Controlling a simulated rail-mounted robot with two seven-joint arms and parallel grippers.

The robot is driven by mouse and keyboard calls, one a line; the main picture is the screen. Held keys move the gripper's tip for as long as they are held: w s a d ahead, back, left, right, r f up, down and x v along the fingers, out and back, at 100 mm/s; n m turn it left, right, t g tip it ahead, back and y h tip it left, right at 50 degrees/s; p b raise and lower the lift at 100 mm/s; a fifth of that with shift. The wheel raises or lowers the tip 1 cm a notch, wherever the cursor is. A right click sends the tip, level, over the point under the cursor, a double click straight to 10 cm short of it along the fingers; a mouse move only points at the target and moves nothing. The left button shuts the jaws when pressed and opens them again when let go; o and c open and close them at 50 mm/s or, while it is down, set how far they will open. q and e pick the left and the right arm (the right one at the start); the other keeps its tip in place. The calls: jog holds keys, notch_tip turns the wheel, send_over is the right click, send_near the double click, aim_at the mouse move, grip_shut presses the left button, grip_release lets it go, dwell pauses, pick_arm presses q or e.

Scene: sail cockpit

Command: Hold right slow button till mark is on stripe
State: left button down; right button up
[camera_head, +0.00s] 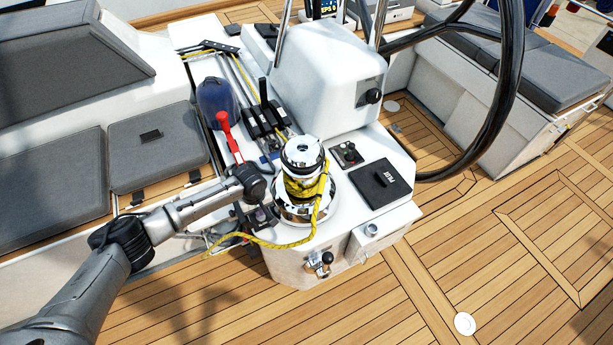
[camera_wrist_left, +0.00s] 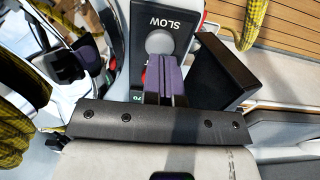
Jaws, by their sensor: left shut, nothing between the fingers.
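My left gripper (camera_head: 266,217) is shut and empty, low beside the left side of the chrome winch (camera_head: 302,205). In the left wrist view its purple fingertips (camera_wrist_left: 165,68) are together over a dark panel (camera_wrist_left: 180,12) marked SLOW. A round grey button (camera_wrist_left: 159,41) shows just beyond the tips. Whether the tips touch it I cannot tell. Something red and a green patch are partly hidden by the fingers. A yellow rope (camera_head: 323,197) wraps the winch drum. I cannot make out the mark or the stripe. My right gripper is out of view.
A small black control panel (camera_head: 347,154) and a black hatch marked PILOT (camera_head: 381,183) lie right of the winch. A red handle (camera_head: 229,136) and blue bag (camera_head: 217,103) stand behind my wrist. The steering wheel (camera_head: 497,105) is at the right. Open teak deck (camera_head: 500,260) lies in front.

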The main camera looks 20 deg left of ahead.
pick_arm(q)
jog(key=shift+f, duration=0.25)
